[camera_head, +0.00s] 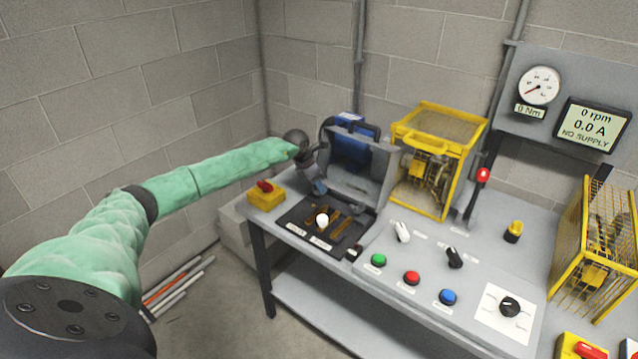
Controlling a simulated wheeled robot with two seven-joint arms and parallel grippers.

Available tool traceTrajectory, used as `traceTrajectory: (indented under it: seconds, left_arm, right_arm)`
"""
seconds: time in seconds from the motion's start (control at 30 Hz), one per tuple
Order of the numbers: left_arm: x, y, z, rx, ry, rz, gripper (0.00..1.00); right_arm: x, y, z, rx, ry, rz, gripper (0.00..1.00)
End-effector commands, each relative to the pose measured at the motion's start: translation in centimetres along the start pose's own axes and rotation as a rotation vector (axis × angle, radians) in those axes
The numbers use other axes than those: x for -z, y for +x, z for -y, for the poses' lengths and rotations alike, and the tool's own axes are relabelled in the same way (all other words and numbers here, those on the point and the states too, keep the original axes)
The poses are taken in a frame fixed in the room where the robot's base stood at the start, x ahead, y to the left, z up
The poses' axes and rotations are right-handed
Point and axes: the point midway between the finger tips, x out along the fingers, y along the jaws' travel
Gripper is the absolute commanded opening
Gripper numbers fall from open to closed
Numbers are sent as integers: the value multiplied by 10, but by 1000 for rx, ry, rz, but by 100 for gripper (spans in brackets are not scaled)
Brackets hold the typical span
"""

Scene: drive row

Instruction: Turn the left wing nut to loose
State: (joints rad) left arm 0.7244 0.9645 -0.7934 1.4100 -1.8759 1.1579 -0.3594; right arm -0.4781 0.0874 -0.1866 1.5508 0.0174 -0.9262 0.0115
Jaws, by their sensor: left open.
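My left arm comes in from the left, and its gripper (318,186) is open, pointing down over the left end of the bench. It is beside the grey bracket plate and the blue motor (350,148), just above the black slotted base plate (312,236). This plate has brown bars and a white round knob (322,220). I cannot pick out the left wing nut; it may be too small or hidden by the gripper. Whether the gripper touches anything is unclear. My right gripper is not in view.
A yellow box with a red switch (265,190) stands left of the base plate. A yellow mesh guard (436,155) stands behind right. Green, red and blue buttons (411,278), a red-tipped lever (477,190) and a dial (509,306) are on the bench. The floor at left holds several rods.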

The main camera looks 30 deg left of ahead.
Motion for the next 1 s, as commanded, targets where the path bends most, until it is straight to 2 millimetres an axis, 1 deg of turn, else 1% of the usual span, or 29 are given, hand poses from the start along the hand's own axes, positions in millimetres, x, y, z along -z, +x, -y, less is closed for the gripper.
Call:
traceTrajectory:
  seconds: [0.1, 0.2, 0.47, 0.5, 0.57, 0.6, 0.67, 0.7, 1.0]
  left_arm:
    - [0, 8, 0, 1, -1, -1, 44]
    - [1, 11, 0, 1, -1, -2, 44]
    - [1, 13, 0, 0, 0, -1, 44]
    - [1, 13, 0, 0, 0, -1, 40]
    - [0, 13, 0, 0, 0, -1, 28]
    - [0, 13, 0, 1, 0, -1, 20]
    - [0, 13, 0, 0, 0, 0, 8]
    - [0, 12, 0, 0, 0, 0, 0]
    - [0, 13, 0, -9, -21, 1, 0]
  right_arm:
    - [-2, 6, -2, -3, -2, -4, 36]
    - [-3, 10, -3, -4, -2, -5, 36]
    - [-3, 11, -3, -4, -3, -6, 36]
    - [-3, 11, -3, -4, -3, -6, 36]
    - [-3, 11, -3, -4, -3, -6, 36]
    - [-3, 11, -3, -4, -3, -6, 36]
    - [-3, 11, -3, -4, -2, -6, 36]
    - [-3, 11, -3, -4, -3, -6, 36]
    - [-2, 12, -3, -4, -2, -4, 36]
